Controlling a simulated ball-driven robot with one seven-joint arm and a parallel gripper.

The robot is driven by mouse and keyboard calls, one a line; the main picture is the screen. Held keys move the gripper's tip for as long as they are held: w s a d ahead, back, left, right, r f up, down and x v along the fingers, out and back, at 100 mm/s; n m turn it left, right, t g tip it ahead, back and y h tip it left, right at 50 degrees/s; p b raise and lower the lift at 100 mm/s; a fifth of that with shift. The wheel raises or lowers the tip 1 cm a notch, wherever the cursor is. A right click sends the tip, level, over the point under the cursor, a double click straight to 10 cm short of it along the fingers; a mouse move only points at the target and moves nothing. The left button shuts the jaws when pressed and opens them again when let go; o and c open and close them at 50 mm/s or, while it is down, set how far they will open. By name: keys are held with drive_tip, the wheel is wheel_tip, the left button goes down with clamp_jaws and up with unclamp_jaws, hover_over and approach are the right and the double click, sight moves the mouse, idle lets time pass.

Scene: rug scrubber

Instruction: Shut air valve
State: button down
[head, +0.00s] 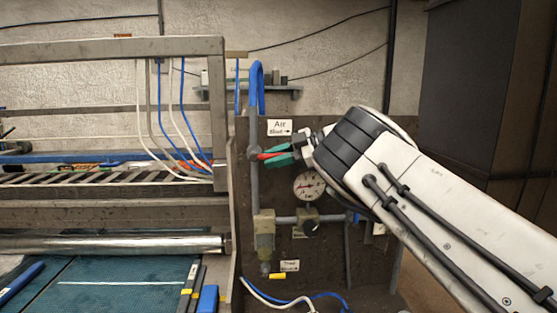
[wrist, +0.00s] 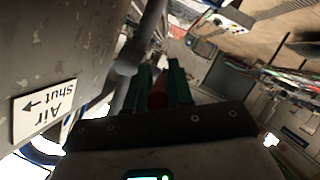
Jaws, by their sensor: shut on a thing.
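The air valve (head: 254,153) sits on the vertical grey pipe, with its body also in the wrist view (wrist: 127,62). Its red lever (head: 270,155) points right, roughly level, the way the arrow on the white "Air Shut" label (head: 279,128) points. The label also shows in the wrist view (wrist: 44,110). My gripper (head: 281,155) reaches in from the right, its teal fingers shut on the red lever. In the wrist view the lever (wrist: 158,97) lies between the two fingers; its outer end is hidden.
A pressure gauge (head: 309,186) hangs just below my gripper. Lower are a regulator (head: 308,222), a filter (head: 264,235) and a small yellow-handled valve (head: 277,276). The machine's frame (head: 219,120) stands close on the left. A dark cabinet (head: 465,90) stands at right.

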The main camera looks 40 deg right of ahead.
drive_tip(key=shift+f, duration=0.35)
drive_tip(key=c, duration=1.1)
unclamp_jaws()
drive_tip(key=shift+d, duration=0.1)
drive_tip(key=shift+r, duration=0.1)
drive_tip(key=b+v, duration=0.3)
drive_tip(key=v, duration=0.7)
drive_tip(key=shift+s+d, duration=0.25)
